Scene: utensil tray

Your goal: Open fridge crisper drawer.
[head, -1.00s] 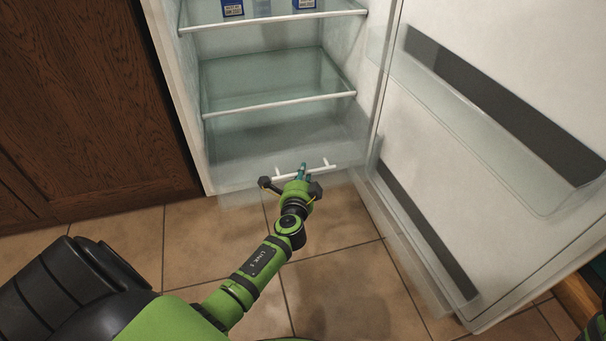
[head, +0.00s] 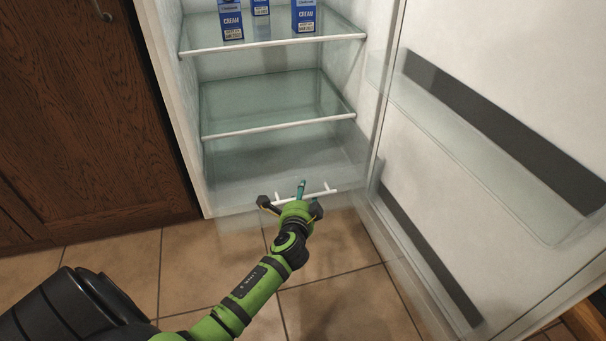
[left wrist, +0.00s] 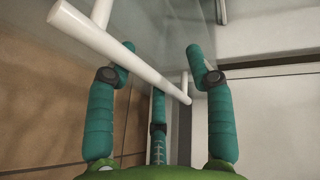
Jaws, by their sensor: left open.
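The crisper drawer (head: 240,219) is a clear bin at the bottom of the open fridge, its front near the fridge's front edge. Its white bar handle (head: 325,191) runs across the front; it also shows in the left wrist view (left wrist: 118,54), slanting between my fingers. My left gripper (head: 301,188) is at the handle, with a teal finger rising past the bar. In the left wrist view my left gripper (left wrist: 160,62) has its teal fingers spread apart around the bar. I cannot tell whether any finger touches it. My right gripper is out of view.
The fridge door (head: 470,60) stands wide open on the right, with clear bins. Glass shelves (head: 270,103) are above the drawer, the upper one holding blue cream cartons (head: 231,20). A brown wooden cabinet (head: 80,120) is at the left. Tiled floor (head: 345,300) lies in front.

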